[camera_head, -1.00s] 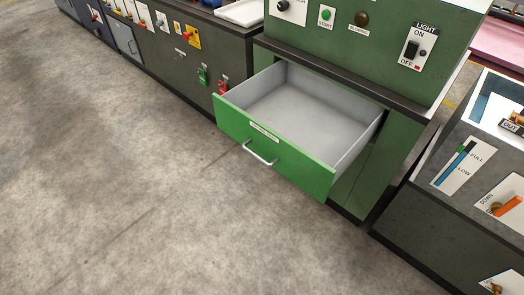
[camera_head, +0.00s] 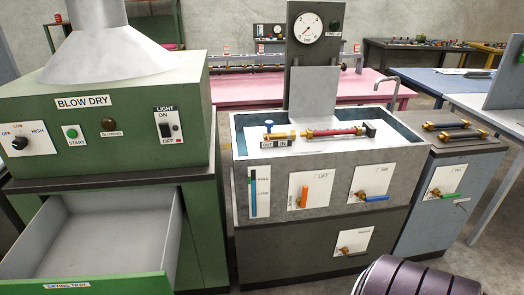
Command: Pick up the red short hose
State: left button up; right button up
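A short red hose (camera_head: 334,131) with brass end fittings lies level on the white top of the grey tank unit (camera_head: 322,163). Its right end meets a dark block (camera_head: 371,129), and its left end is at a brass fitting (camera_head: 280,135) behind the IN and OUT labels. I cannot tell whether these ends are joined or only touching.
The green blow-dry unit (camera_head: 112,120) stands at left with its empty drying tray drawer (camera_head: 95,280) pulled out. A grey-blue bench (camera_head: 425,205) at right holds dark hoses with brass ends.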

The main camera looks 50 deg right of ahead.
aim_at(358, 130)
jog(key=z, duration=2.1)
jog(key=i, duration=0.1)
jog(key=l, duration=0.05)
